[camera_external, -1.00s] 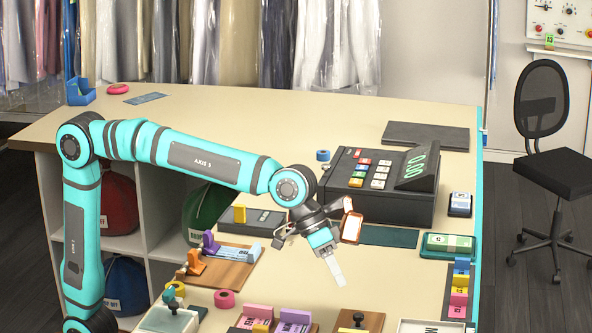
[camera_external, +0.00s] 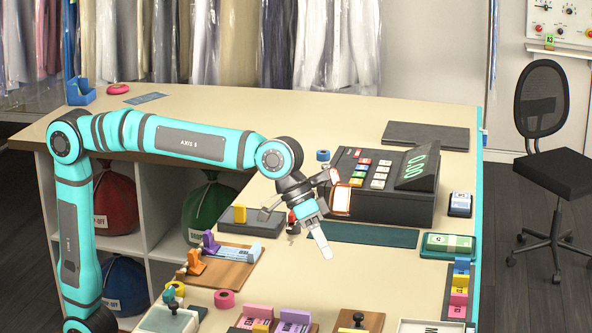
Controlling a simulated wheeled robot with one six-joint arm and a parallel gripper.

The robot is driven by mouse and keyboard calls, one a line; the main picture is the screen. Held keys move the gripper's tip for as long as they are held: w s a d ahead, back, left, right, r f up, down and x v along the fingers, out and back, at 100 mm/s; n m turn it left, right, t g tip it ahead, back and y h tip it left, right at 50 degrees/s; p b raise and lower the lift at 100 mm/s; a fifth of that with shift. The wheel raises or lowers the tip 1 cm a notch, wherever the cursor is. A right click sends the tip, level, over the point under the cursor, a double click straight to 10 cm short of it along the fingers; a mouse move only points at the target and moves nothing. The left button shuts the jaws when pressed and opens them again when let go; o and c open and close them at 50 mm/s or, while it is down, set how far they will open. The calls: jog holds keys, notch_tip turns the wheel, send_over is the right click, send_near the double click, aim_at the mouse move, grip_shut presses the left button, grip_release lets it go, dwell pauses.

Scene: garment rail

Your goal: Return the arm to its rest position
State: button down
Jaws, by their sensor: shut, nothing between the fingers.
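My turquoise arm (camera_external: 190,141) reaches from the lower left across the counter, with its upper link nearly level. My gripper (camera_external: 323,243) hangs at its end over the middle of the counter, pointing down and slightly right. Its pale fingers are together with nothing seen between them. It is in front of the cash register, above the edge of a dark green mat, and appears clear of the counter.
The black cash register (camera_external: 383,188) stands behind my gripper. A dark green mat (camera_external: 378,236) lies beside it. Wooden boards with coloured tickets (camera_external: 238,254) are to the front left. A green tray (camera_external: 447,244) is at the right edge. The back left of the counter (camera_external: 230,103) is mostly bare.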

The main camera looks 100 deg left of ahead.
jog(key=s+a+r+m+t+y, duration=0.1)
jog(key=s+a+r+t, duration=0.2)
jog(key=s, duration=0.7)
jog(key=s+a+r+m+t+y, duration=0.1)
jog(key=s+a+r+t, duration=0.25)
jog(key=s, duration=0.65)
jog(key=s+a+f+m+t, duration=0.1)
jog(key=s+t, duration=0.1)
jog(key=s, duration=0.7)
jog(key=s+a+f+m+t, duration=0.1)
jog(key=s+a+t, duration=0.1)
jog(key=s, duration=0.8)
jog(key=shift+t+y, duration=0.35)
jog(key=shift+y, duration=0.05)
jog(key=shift+a, duration=0.1)
